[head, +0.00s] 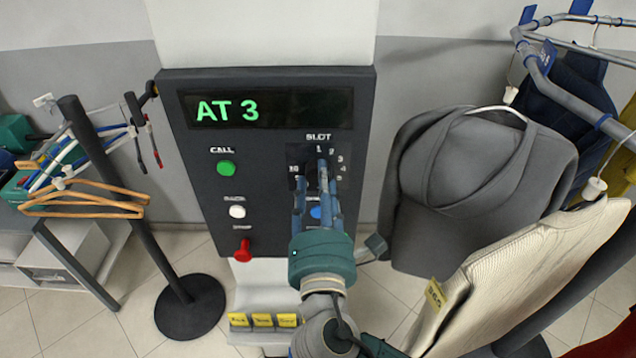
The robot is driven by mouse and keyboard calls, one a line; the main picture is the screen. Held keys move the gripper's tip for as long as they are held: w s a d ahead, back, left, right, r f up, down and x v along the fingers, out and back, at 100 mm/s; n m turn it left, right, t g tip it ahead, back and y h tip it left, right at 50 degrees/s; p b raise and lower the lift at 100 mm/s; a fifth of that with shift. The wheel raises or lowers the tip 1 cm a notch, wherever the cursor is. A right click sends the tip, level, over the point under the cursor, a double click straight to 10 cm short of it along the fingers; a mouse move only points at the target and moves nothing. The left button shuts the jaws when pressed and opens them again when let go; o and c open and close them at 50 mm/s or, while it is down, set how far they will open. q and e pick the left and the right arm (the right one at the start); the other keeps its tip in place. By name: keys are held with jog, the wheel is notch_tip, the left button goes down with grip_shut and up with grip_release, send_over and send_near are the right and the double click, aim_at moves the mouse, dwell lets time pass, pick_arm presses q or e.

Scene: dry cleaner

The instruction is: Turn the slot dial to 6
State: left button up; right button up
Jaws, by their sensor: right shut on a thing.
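The slot dial (311,173) is a dark knob on the dark control panel (270,210), under the label SLOT. I cannot tell where the dial points. My right gripper (322,180) reaches up from below and is shut on the slot dial. The display (265,108) reads AT 3 in green. My left gripper is not in view.
Left on the panel are a green CALL button (226,168), a white button (237,211) and a red knob (243,250). A blue button (316,212) is partly behind my gripper.

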jog(key=shift+w+d+r+n, duration=0.1)
jog(key=shift+r+n, duration=0.05)
jog(key=shift+n, duration=0.55)
jog(key=shift+d+r+n, duration=0.1)
jog(key=shift+n, duration=0.6)
jog(key=shift+r, duration=0.15)
jog(key=o, duration=1)
jog(key=shift+o, duration=0.8)
jog(key=shift+w+f, duration=0.15)
jog(key=shift+f, duration=0.1)
jog(key=s, duration=0.7)
jog(key=shift+s+f, duration=0.25)
jog(key=shift+d+f, duration=0.1)
jog(key=shift+d, duration=0.05)
